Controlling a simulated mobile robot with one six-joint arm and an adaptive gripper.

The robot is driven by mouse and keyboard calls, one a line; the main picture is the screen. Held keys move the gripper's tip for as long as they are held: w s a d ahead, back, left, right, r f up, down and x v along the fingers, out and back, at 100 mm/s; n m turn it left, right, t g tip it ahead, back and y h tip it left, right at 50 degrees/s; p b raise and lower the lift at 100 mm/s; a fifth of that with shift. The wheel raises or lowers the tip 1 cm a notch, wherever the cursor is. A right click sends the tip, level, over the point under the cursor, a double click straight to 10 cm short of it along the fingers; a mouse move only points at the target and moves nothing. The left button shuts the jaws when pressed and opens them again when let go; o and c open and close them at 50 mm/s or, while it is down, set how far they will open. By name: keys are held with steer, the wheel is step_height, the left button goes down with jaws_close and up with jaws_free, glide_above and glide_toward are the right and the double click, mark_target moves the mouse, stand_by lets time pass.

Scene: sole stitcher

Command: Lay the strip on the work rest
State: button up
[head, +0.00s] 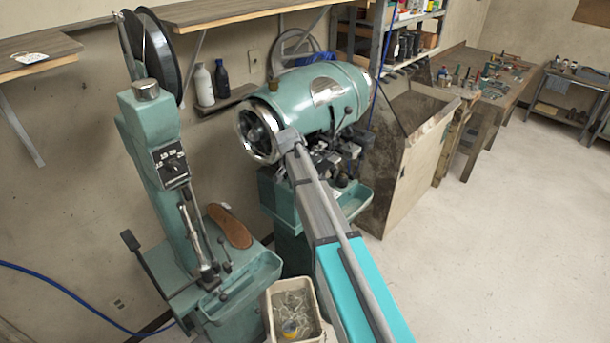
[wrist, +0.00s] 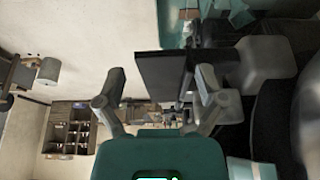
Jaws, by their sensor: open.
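My gripper (wrist: 160,74) is open in the wrist view, its two grey fingers spread apart. A flat dark plate (wrist: 162,76) shows in the space between the fingertips. I cannot tell whether it is the strip or part of the work rest, or whether it lies between the fingers or beyond them. In the head view my arm reaches to the front of the green machine with the big drum (head: 325,98). My gripper is not clearly seen there. I cannot make out the strip or the work rest for sure in the head view.
Dark metal parts (head: 335,160) crowd the machine front above a green tray (head: 354,200). A second green machine (head: 160,160) with a brown sole (head: 230,226) stands at left. A pale bin (head: 268,310) stands below, and a large open box (head: 412,165) at right. Floor at right is clear.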

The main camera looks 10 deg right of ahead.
steer(key=shift+s+a, duration=0.2)
stand_by(0.5)
steer(key=shift+s+a, duration=0.4)
steer(key=shift+a, duration=0.2)
steer(key=shift+s+a, duration=0.6)
steer(key=shift+a, duration=0.25)
steer(key=shift+o, duration=0.7)
stand_by(0.3)
